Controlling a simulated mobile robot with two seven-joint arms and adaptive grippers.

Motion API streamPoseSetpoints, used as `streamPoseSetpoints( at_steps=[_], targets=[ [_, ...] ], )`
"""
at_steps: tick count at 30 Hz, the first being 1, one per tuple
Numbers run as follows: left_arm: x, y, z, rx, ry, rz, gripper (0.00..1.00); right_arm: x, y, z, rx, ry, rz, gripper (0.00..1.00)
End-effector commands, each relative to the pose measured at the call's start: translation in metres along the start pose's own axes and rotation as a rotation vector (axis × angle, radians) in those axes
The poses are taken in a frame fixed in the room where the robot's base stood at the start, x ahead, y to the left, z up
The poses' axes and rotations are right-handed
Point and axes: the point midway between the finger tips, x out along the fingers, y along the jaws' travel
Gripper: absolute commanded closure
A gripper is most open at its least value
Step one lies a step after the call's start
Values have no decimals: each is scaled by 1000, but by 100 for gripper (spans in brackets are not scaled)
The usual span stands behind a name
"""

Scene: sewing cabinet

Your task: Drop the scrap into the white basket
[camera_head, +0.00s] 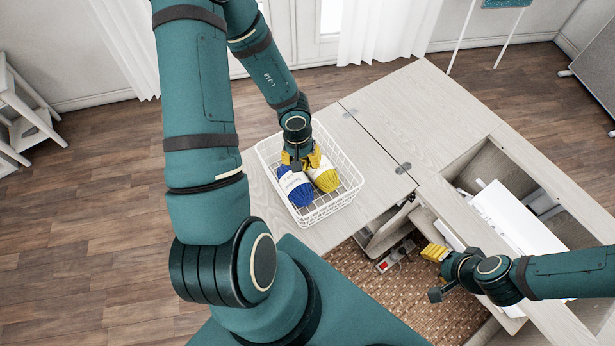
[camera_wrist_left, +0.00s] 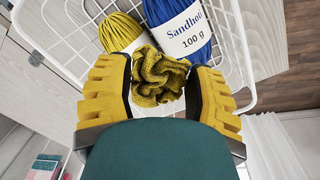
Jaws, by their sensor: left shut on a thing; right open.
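The white wire basket (camera_head: 351,186) stands on the sewing cabinet's top; its rim also shows in the left wrist view (camera_wrist_left: 238,45). My left gripper (camera_head: 301,159) is over the basket, pointing down. In the left wrist view its yellow fingers (camera_wrist_left: 158,92) are shut on a crumpled mustard-yellow scrap (camera_wrist_left: 160,74). The scrap is hidden or indistinct in the head view. I cannot tell whether it touches the yarn below. My right gripper (camera_head: 437,256) is open and empty beside the cabinet's open compartment.
A blue yarn ball (camera_head: 298,190) and a yellow yarn ball (camera_head: 326,178) lie in the basket. The cabinet top (camera_head: 400,120) right of the basket is bare. The open compartment at right holds a white machine (camera_head: 515,218). A red-switched pedal or power strip (camera_head: 384,266) lies below.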

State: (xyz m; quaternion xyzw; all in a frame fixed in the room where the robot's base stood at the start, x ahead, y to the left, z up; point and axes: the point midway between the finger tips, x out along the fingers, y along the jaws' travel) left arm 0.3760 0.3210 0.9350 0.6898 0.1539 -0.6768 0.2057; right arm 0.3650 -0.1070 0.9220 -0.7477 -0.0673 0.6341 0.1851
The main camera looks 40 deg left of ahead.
Motion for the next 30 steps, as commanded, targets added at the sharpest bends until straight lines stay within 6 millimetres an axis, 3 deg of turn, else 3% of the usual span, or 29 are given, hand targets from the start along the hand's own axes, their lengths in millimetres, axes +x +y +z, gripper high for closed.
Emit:
streamPoseSetpoints(
  at_steps=[1,6,18,19,21,30],
  targets=[
    [11,-2,0,-2,2,0,50,13,5,2,1,-2,1,53],
    [23,-2,0,-2,1,-1,50,30,11,5,2,0,4,53],
    [25,-3,0,-2,0,-1,50,33,12,5,3,1,5,53],
    [25,-3,0,-2,0,-1,31,33,12,5,3,1,5,53],
    [25,-3,0,-1,0,-1,9,33,12,5,3,1,5,53],
    [25,-3,0,-2,1,-1,9,34,12,5,3,1,5,53]
  ],
)
